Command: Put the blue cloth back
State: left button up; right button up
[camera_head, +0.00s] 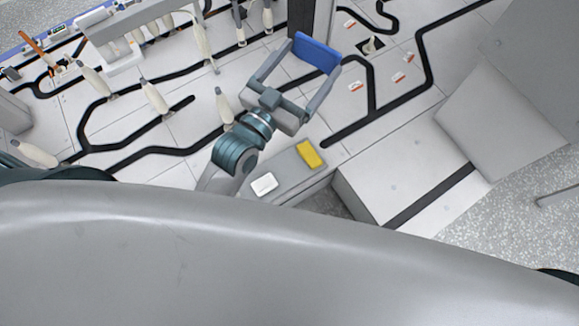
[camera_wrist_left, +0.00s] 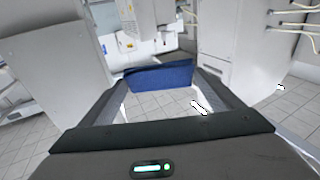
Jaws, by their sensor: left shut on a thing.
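The blue cloth (camera_head: 316,53) is a flat, folded-looking blue piece between the fingertips of my left gripper (camera_head: 308,62). My left gripper is shut on it and holds it out ahead over the white panel surface. In the left wrist view the blue cloth (camera_wrist_left: 162,76) spans the gap between the two finger ends of the left gripper (camera_wrist_left: 160,84). My right gripper is not in view.
A grey ledge (camera_head: 285,172) below the arm carries a yellow cloth (camera_head: 309,154) and a white block (camera_head: 264,184). Several white bobbins, one of them a bobbin (camera_head: 155,97), stand along black tracks on the left. A large grey box (camera_head: 500,120) stands at right.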

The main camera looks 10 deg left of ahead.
pick_arm(q)
jog(key=s+d+f+m+g+h+b, duration=0.1)
jog(key=s+d+f+m+g+b, duration=0.2)
jog(key=d+f+g, duration=0.5)
jog(key=s+d+f+m+g+b, duration=0.2)
jog(key=d+f+m+g+b, duration=0.1)
jog(key=d+f, duration=0.55)
jog(key=s+a+f+m+g+y+b, duration=0.1)
jog(key=s+a+f, duration=0.1)
jog(key=a+f, duration=0.2)
jog(key=s+a+f+m+g+y+b, duration=0.1)
jog(key=s+a+f+g+y+b, duration=0.1)
jog(key=f, duration=0.8)
jog(key=s+a+f+g+y+b, duration=0.1)
jog(key=s+a+f+b, duration=0.1)
jog(key=a+f, duration=0.4)
jog(key=shift+s+a+f+m+g, duration=0.2)
jog(key=shift+s+f+m+g, duration=0.15)
jog(key=shift+s, duration=0.55)
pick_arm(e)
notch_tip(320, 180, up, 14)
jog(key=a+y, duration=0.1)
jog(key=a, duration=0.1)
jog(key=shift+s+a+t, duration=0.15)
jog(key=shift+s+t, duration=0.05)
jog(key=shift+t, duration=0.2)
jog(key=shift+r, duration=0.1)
